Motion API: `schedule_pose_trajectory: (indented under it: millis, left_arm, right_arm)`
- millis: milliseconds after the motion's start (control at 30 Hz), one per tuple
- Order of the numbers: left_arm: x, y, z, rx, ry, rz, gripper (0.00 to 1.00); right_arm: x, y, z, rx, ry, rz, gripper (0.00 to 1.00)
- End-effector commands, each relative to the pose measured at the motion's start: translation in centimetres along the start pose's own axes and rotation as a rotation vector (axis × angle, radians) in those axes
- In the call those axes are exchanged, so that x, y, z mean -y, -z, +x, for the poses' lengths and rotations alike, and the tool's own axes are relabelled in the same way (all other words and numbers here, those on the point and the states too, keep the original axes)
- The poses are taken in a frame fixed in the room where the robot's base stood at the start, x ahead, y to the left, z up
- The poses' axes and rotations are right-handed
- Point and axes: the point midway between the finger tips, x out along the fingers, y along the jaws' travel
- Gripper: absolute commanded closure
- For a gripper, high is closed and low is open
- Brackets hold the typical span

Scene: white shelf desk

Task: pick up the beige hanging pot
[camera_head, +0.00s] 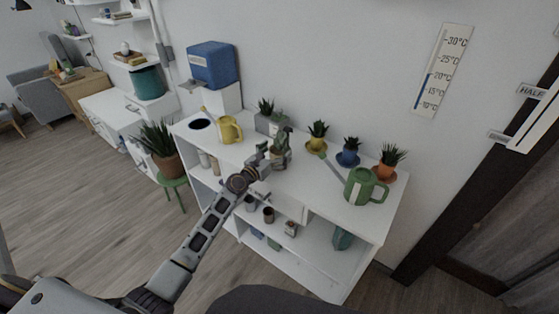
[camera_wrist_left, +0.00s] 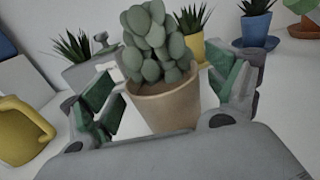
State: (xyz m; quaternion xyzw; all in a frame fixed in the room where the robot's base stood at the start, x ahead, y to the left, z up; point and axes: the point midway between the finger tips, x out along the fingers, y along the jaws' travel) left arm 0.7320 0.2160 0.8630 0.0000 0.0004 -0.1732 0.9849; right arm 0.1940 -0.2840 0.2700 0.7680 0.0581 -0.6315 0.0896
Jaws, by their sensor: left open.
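The beige pot (camera_wrist_left: 168,106) holds a rounded green cactus and stands upright on the white desk top. In the head view the pot (camera_head: 279,160) is partly hidden by my left gripper (camera_head: 270,154). In the left wrist view my left gripper (camera_wrist_left: 167,100) is open, with one green-padded finger on each side of the pot. The pot's base is hidden behind the gripper body. I cannot tell whether a finger touches the pot. My right gripper is not in view.
A yellow mug (camera_head: 229,130) stands left of the pot and a grey planter (camera_head: 268,123) behind it. Yellow (camera_head: 317,143), blue (camera_head: 348,157) and orange (camera_head: 386,171) pots and a green watering can (camera_head: 364,187) stand to the right. The desk front between mug and can is mostly clear.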

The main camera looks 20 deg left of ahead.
Motion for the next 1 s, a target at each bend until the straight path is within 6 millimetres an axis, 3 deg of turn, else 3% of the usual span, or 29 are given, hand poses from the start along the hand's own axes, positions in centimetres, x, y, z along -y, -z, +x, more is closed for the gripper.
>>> schedule_pose_trajectory:
  millis: [300, 833, 1000]
  left_arm:
    - [0.0, 0.0, 1.9, 0.000, 0.000, 0.000, 0.12]
    - [0.1, -0.1, 2.0, 0.001, 0.000, 0.000, 0.12]
    - [0.1, -0.1, 2.0, 0.001, 0.000, 0.000, 0.33]
  right_arm:
    - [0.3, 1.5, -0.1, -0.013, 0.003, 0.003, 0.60]
    - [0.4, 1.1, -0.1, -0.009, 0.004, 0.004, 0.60]
    - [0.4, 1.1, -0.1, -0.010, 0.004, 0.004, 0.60]
